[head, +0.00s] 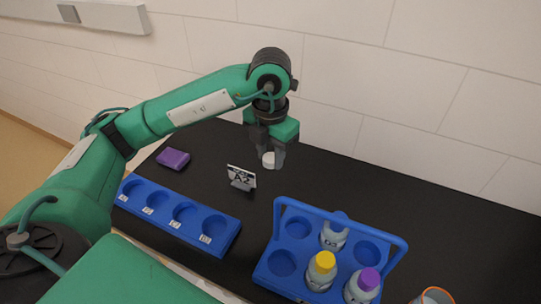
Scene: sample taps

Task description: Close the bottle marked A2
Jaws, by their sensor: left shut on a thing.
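My left gripper (269,160) is shut on a white cap (268,160) and holds it above the black table, behind the blue carrier. A grey bottle without a cap (333,237) stands in the back middle hole of the blue carrier (261,272); its label is too small to read surely. A small sign that seems to read A2 (241,178) stands on the table, left of and nearer than the gripper. A yellow-capped bottle (321,271) and a purple-capped bottle (363,286) stand in the carrier's front row. My right gripper is not in view.
A blue rack (178,213) with several empty labelled holes lies at left. A purple block (173,159) lies behind it. An orange-rimmed thing (435,296) is cut off at bottom right. The table's back right is clear.

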